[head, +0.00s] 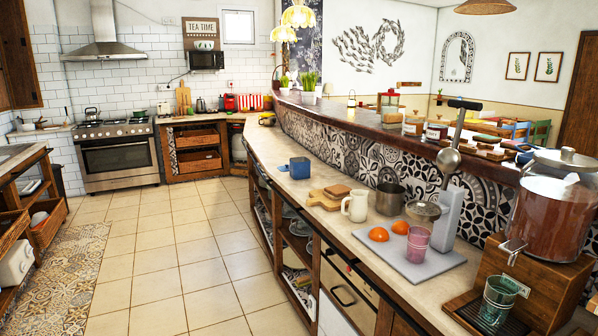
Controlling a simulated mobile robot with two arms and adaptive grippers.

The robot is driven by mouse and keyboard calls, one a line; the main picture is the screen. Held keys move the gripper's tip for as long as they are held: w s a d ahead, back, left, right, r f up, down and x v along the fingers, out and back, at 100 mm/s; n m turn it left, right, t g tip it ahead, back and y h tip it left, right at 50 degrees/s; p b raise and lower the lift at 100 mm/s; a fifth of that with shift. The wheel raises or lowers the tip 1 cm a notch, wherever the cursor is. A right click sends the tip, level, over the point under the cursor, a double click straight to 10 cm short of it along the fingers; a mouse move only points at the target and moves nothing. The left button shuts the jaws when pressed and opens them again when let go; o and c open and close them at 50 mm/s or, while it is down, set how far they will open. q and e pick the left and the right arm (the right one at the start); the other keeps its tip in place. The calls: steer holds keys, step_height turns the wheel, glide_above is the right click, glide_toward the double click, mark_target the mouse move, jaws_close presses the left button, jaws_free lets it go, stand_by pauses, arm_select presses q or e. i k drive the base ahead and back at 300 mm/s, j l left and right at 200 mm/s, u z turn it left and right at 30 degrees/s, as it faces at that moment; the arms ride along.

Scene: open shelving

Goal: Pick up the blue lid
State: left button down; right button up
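A small blue boxy item (300,168) stands on the long counter (262,150), left of the wooden boards. A flatter blue part (283,168) shows at its left side. I cannot tell at this size whether either is a lid. Neither of my grippers is in the head view.
Right of the blue item are wooden boards (323,200), a cream jug (355,205), a metal pot (390,198) and a grey tray (420,268) with oranges and a pink glass (417,243). A large jar (552,215) stands far right. The tiled floor (185,270) left of the counter is clear.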

mark_target(285, 168)
steer(key=i+j+u, duration=0.3)
steer(key=i, duration=0.6)
steer(key=i+u, duration=0.35)
steer(key=i, duration=0.55)
steer(key=i+j+z, duration=0.15)
steer(key=i+z, duration=0.25)
steer(key=i, duration=0.2)
steer(key=i+j+z, duration=0.25)
steer(key=i+z, duration=0.15)
steer(key=i, duration=0.15)
steer(key=i+j+z, duration=0.4)
steer(key=i+j, duration=0.1)
